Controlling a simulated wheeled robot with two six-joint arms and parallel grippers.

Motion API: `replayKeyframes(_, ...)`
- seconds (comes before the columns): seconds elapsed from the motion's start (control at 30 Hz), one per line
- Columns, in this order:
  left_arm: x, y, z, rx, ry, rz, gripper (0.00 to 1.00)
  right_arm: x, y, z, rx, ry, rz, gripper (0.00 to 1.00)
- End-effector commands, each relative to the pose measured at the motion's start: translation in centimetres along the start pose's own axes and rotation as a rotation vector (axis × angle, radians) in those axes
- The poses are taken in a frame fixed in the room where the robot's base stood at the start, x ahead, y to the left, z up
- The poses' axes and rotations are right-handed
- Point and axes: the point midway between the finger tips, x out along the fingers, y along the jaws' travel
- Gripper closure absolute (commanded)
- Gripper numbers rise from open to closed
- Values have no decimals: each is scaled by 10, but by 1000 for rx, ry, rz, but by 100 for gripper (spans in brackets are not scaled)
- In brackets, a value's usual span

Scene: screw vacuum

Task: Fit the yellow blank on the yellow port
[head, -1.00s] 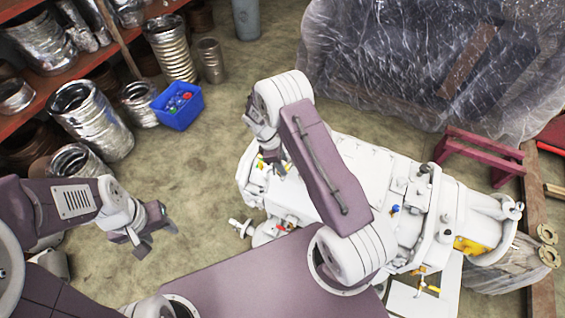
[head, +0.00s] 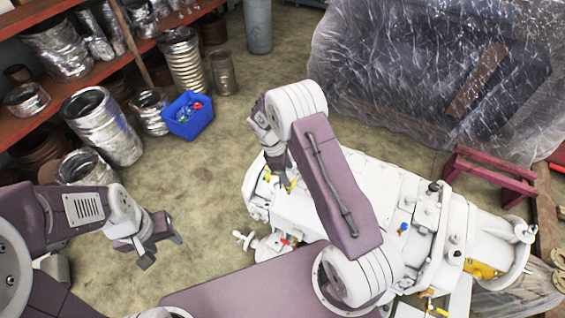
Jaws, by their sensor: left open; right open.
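The white vacuum machine (head: 385,185) stands on the right with small coloured fittings on it. My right gripper (head: 287,182) is over its left end, pointing down, with jaws open. A small yellow piece (head: 291,187) shows right at its fingertips; I cannot tell whether it is the blank or the port, or whether it touches the fingers. Another small yellow spot (head: 267,175) is just to the left on the machine. My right arm hides part of the machine's top. My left gripper (head: 160,253) is open and empty above the floor at the left.
A blue bin (head: 188,118) holding small red and other coloured pieces sits on the floor. Red shelves (head: 82,68) with metal ducts line the left. A red valve (head: 287,242) is low on the machine. A dark red stand (head: 490,172) and plastic-wrapped crate are behind.

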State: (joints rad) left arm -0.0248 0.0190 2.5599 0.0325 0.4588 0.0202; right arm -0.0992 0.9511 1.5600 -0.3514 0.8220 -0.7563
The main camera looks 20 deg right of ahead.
Motion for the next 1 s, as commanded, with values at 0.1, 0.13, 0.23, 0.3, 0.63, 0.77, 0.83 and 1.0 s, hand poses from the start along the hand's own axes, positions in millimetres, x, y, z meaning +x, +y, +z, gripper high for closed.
replayKeyframes(0.1,18,0,2,0,0,0,51,-26,2,-3,1,5,8,39)
replayKeyframes(0.13,21,0,2,0,0,0,51,-33,2,-3,0,4,8,39)
replayKeyframes(0.23,27,0,3,0,0,0,51,-56,1,-3,1,4,6,39)
replayKeyframes(0.3,29,-1,3,0,0,0,51,-68,1,-2,-1,3,5,39)
replayKeyframes(0.63,32,-1,3,0,0,0,51,-90,0,0,3,2,0,39)
replayKeyframes(0.77,31,-1,3,0,0,0,51,-93,-17,8,122,52,-6,39)
replayKeyframes(0.83,31,-1,3,0,0,0,51,-95,-39,19,276,113,-17,39)
replayKeyframes(1.0,32,-1,3,0,0,0,51,-91,-104,45,724,265,-67,39)
